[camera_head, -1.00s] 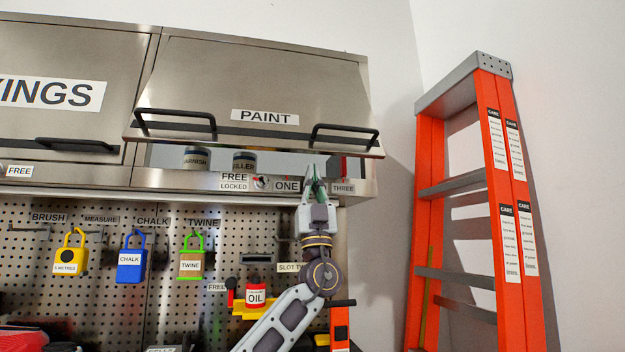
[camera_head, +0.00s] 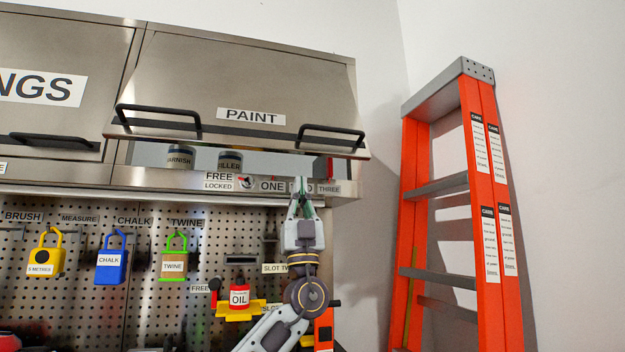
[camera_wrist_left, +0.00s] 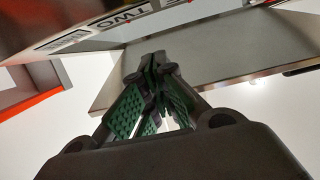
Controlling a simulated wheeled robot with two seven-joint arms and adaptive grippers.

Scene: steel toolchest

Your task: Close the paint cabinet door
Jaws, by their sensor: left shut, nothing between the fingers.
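The paint cabinet door (camera_head: 245,85) is a steel flap marked PAINT with two black handles. It is partly open, tilted outward at its bottom edge, with a gap below it. A varnish can (camera_head: 180,157) and a filler can (camera_head: 230,161) show in that gap. My left gripper (camera_head: 302,184) points up in front of the label strip, below the door's lower edge and left of the THREE label. Its fingers are shut and empty. In the left wrist view the green-padded fingers (camera_wrist_left: 152,90) are together below a steel panel edge. My right gripper is in neither view.
An orange ladder (camera_head: 465,200) stands at the right by the wall. Below the cabinet is a pegboard (camera_head: 130,215) with yellow, blue and green-shackled padlock shapes and a red oil can (camera_head: 239,296). Another closed cabinet door (camera_head: 60,55) is at the left.

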